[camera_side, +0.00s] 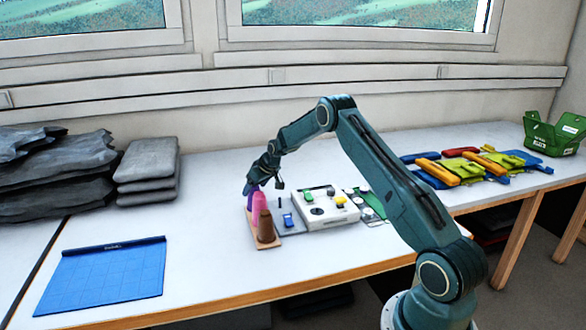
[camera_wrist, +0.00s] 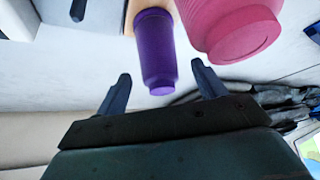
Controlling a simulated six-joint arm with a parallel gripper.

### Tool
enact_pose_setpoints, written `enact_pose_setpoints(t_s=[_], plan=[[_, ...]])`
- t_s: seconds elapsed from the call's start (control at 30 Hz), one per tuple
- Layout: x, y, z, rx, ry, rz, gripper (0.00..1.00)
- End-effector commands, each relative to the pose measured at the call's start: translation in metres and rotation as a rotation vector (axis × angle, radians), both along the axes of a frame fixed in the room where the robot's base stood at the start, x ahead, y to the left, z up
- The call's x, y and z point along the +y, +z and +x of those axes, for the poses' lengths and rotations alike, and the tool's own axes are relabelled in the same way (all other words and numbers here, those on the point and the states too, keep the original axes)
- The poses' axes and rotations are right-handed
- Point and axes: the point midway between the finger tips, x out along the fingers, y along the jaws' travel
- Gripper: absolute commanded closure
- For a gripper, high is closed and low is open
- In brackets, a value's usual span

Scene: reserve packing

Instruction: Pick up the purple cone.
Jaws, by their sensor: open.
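The purple cone (camera_wrist: 156,52) stands on a tan wooden board (camera_side: 268,241), at the far end of a row of cones. In the side view the purple cone (camera_side: 250,200) is partly hidden by my gripper (camera_side: 252,187), which is right at its top. In the wrist view my gripper (camera_wrist: 163,84) is open, with one finger on each side of the cone's narrow end. I see no clear contact. A pink cone (camera_wrist: 235,25) stands close to the right of the purple one in the wrist view. The pink cone also shows in the side view (camera_side: 258,205).
A brown cone (camera_side: 265,228) stands at the near end of the board. A white box with coloured parts (camera_side: 325,210) is to the right. A blue mat (camera_side: 103,280) lies at left front. Grey folded cloths (camera_side: 148,170) are stacked behind. A green crate (camera_side: 552,138) is far right.

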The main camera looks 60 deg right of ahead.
Motion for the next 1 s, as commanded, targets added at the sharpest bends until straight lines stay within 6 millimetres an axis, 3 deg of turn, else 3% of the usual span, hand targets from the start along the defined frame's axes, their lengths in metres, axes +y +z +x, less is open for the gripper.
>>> enact_pose_setpoints(t_s=[0.27,0.83,0.87,1.0], plan=[[-0.002,-0.019,0.012,0.000,-0.001,0.000,0.30],[-0.002,-0.021,0.013,0.000,-0.001,0.000,0.30],[-0.002,-0.021,0.013,0.000,-0.001,0.000,0.32],[-0.002,-0.021,0.013,0.000,-0.001,0.000,0.60]])
